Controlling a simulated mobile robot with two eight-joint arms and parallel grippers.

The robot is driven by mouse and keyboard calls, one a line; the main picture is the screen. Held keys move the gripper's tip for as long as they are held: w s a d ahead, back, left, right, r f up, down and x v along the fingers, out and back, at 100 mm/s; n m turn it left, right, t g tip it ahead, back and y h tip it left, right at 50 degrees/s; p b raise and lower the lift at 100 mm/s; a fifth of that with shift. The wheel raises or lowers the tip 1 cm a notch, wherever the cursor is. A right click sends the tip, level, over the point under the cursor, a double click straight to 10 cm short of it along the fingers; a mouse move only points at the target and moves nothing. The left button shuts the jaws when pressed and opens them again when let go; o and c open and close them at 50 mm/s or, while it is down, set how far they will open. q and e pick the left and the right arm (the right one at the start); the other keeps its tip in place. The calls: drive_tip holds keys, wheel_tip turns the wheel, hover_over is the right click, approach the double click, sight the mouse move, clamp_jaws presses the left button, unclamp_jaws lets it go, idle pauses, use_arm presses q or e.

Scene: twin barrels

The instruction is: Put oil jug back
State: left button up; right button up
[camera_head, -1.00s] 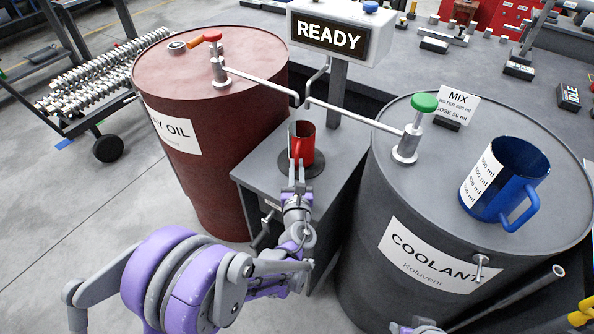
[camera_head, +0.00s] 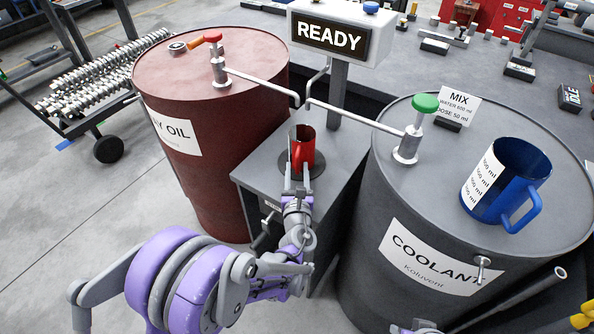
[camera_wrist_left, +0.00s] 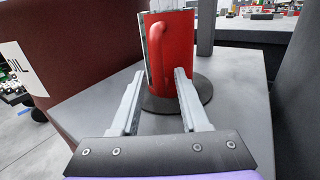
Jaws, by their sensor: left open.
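The oil jug, a red jug (camera_head: 305,146), stands upright on a dark round pad (camera_head: 317,164) on the grey cabinet between the two barrels. In the left wrist view the jug (camera_wrist_left: 184,48) has its handle facing me and a pale strip on its left side. My left gripper (camera_head: 296,168) is open just in front of the jug. In the wrist view its fingers (camera_wrist_left: 159,78) stand apart, with the handle lying between their lines and nothing gripped. The right fingertip overlaps the jug; contact is unclear.
The red oil barrel (camera_head: 205,120) stands left and the grey coolant barrel (camera_head: 375,235) right. Their spout pipes (camera_head: 355,117) run in above the cabinet. A READY display (camera_head: 333,38) stands behind. A blue jug (camera_head: 510,180) sits on the coolant barrel. The cabinet's front top (camera_head: 262,175) is clear.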

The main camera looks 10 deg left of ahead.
use_arm(q)
drive_tip(key=v, duration=1.2)
drive_tip(key=s+a+f+n+g+y, duration=0.1)
drive_tip(key=s+a+n+g, duration=0.4)
drive_tip(key=n, duration=0.4)
drive_tip(key=s+a+f+n+g+y, duration=0.1)
drive_tip(key=s+a+n+g, duration=0.3)
drive_tip(key=a+n, duration=0.45)
drive_tip(key=s+d+f+n+g+h, duration=0.1)
drive_tip(key=s+d+n+g+h, duration=0.1)
drive_tip(key=s+n, duration=0.5)
drive_tip(key=s+d+n+g+h, duration=0.2)
drive_tip(key=s+d+n+h, duration=0.2)
drive_tip(key=s+n, duration=0.3)
drive_tip(key=shift+d+f+n, duration=0.4)
drive_tip(key=shift+d+n, duration=0.05)
drive_tip(key=shift+n, duration=0.5)
drive_tip(key=shift+w+d, duration=0.1)
